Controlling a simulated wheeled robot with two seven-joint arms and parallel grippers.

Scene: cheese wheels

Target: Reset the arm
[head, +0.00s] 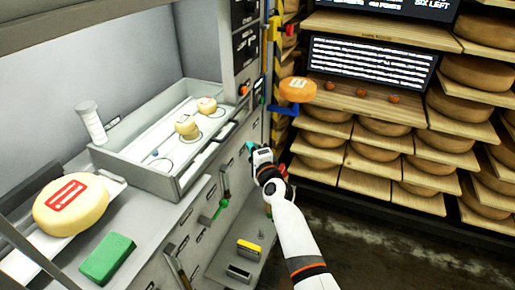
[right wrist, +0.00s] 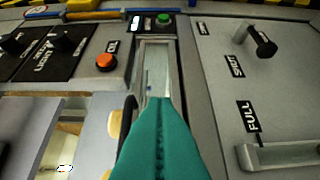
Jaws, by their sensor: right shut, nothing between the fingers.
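My right arm comes in from the bottom of the head view, and its gripper (head: 249,147) is beside the grey machine's front, right of the open drawer. The teal fingers (right wrist: 157,120) are shut together with nothing between them in the right wrist view. They point toward a narrow upright slot-like panel (right wrist: 155,70) on the machine. Whether the fingertips touch it I cannot tell. My left gripper is not in view.
The open drawer (head: 181,184) holds small cheeses (head: 187,127). A large cheese wheel (head: 70,204) and a green block (head: 107,259) are at left. An orange wheel (head: 297,89) sits on a blue support. Shelves of cheese wheels (head: 380,150) stand behind; floor is clear at lower right.

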